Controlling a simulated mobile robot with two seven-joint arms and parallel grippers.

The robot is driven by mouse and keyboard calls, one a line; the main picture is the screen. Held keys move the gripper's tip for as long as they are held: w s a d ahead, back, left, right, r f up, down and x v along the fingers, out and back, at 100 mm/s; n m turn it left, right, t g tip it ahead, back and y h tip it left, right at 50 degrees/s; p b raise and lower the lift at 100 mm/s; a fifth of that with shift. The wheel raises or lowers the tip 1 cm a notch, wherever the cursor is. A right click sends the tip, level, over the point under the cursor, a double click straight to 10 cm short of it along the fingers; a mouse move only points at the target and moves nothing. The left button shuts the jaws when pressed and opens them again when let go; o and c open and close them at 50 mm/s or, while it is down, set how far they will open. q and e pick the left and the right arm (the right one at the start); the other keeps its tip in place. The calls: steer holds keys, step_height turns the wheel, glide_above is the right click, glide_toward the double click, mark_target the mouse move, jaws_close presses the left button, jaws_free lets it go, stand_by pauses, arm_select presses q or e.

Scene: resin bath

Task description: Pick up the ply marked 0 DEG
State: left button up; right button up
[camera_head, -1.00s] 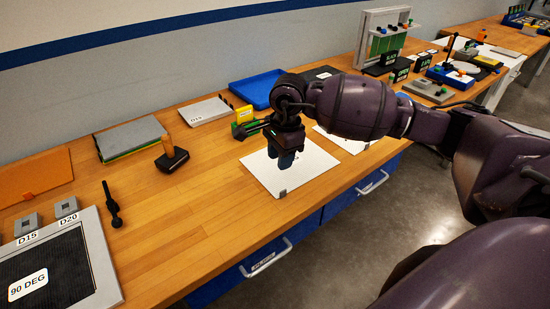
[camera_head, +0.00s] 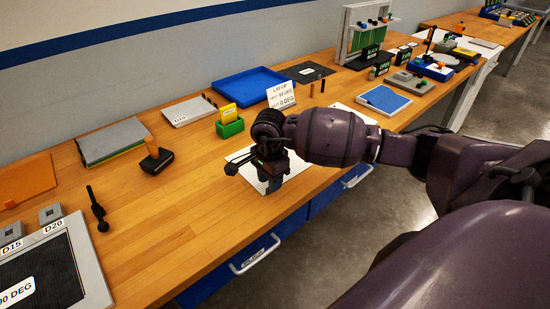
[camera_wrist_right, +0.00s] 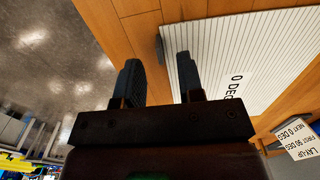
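The ply marked 0 DEG (camera_wrist_right: 245,60) is a white, finely striped sheet in the right wrist view. It lies flat on the wooden bench, and a small grey tab (camera_wrist_right: 160,46) sits at its edge. In the head view the ply (camera_head: 297,167) is largely covered by my right gripper (camera_head: 268,184). In the right wrist view my right gripper (camera_wrist_right: 158,62) is open. Its two dark fingers stand apart with nothing between them, and the tab shows beyond the gap between the tips. Whether the fingers touch the sheet cannot be told. My left gripper is not in view.
A layup card (camera_head: 281,95), a green holder (camera_head: 230,128) and a blue tray (camera_head: 247,86) stand behind the ply. A framed 90 DEG ply (camera_head: 50,270) lies at the left front. A black-based tool (camera_head: 156,158) stands on the left. The bench between is clear.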

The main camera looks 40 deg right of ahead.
steer(key=shift+f, duration=1.1)
jaws_close()
steer(key=shift+r, duration=0.15)
